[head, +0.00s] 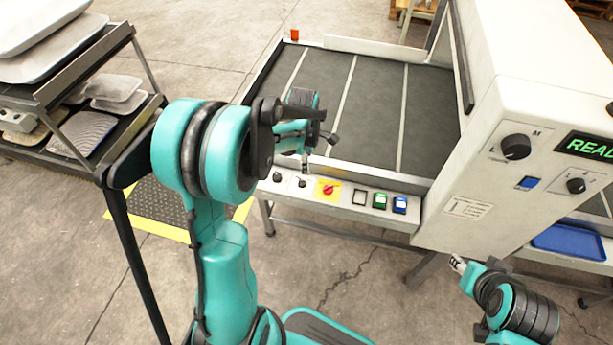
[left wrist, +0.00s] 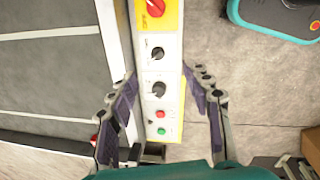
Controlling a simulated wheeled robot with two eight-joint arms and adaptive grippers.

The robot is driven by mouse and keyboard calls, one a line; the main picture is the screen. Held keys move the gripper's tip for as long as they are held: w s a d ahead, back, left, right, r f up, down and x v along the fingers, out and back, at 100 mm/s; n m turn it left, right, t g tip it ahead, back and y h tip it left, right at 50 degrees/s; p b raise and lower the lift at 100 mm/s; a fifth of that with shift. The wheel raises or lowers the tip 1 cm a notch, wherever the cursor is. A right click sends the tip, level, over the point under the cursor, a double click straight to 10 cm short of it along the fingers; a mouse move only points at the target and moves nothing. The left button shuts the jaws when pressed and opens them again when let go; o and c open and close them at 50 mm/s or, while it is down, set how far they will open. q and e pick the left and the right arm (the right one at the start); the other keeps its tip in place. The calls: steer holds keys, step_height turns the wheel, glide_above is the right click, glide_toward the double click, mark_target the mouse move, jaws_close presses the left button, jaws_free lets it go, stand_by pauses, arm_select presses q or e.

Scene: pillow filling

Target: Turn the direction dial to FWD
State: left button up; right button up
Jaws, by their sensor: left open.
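A pale control panel carries two small black dials, the nearer (left wrist: 158,89) and the farther (left wrist: 157,53) in the left wrist view. They also show as small knobs in the head view, one at the left (head: 277,177) and one beside it (head: 302,183). Their labels are too small to read, so I cannot tell which is the direction dial or where it points. My left gripper (left wrist: 158,74) is open above the panel, its fingers on either side with the dials between them, gripping nothing. My right gripper (head: 458,264) is at the lower right, below the machine housing; its jaws are unclear.
A red switch on yellow (head: 329,190) sits right of the dials, then a green button (head: 379,200) and a blue button (head: 399,204). A grey conveyor (head: 375,110) lies behind the panel. The white machine housing (head: 460,175) stands right; a tray rack (head: 75,80) stands left.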

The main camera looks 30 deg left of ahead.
mark_target(302, 181)
arm_select(q)
steer(key=a+f+n, duration=0.1)
steer(key=f+n, duration=0.1)
steer(key=w+a+f+n+g, duration=0.1)
steer(key=f+n, duration=0.1)
steer(key=w+a+f+n, duration=0.1)
steer(key=f, duration=0.2)
steer(key=shift+w+n+p, duration=0.2)
steer(key=shift+n+p, duration=0.2)
steer(key=shift+f, duration=0.3)
step_height(302, 181, down, 7)
steer(key=b, duration=0.2)
steer(key=shift+f+b, duration=0.15)
steer(key=shift+b, duration=0.25)
arm_select(e)
steer(key=shift+d+f, duration=0.4)
steer(key=shift+f, duration=0.4)
arm_select(q)
jaws_close()
